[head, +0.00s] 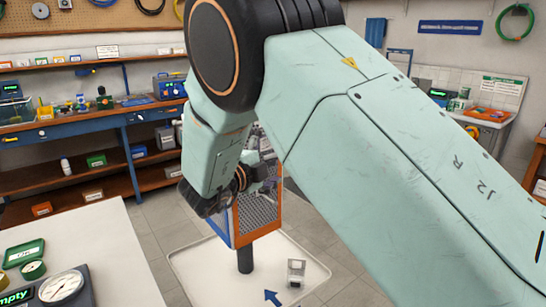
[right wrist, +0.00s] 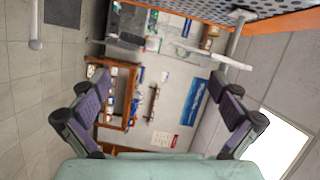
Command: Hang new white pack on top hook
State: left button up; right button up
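My right gripper (head: 266,182) is partly hidden behind my arm, in front of an orange-edged mesh stand (head: 259,212). In the right wrist view its two purple-padded fingers (right wrist: 162,108) are spread wide, with nothing between them. The perforated panel (right wrist: 235,27) with its orange edge fills the top right of that view. A pale grey rod (right wrist: 236,38) sticks out from it, and another rod with a rounded end (right wrist: 36,25) shows at the far left. I cannot make out a white pack for certain. My left gripper is not in view.
The stand's dark post (head: 245,260) rises from a pale floor mat (head: 193,268) with a blue arrow. A small whitish object (head: 296,271) stands there. A white table (head: 118,250) with gauges is at lower left. Shelves (head: 90,172) line the back.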

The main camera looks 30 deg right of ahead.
jog(key=shift+r, duration=0.1)
notch_tip(320, 180, up, 10)
dwell(0.5)
jog(key=shift+f, duration=3.8)
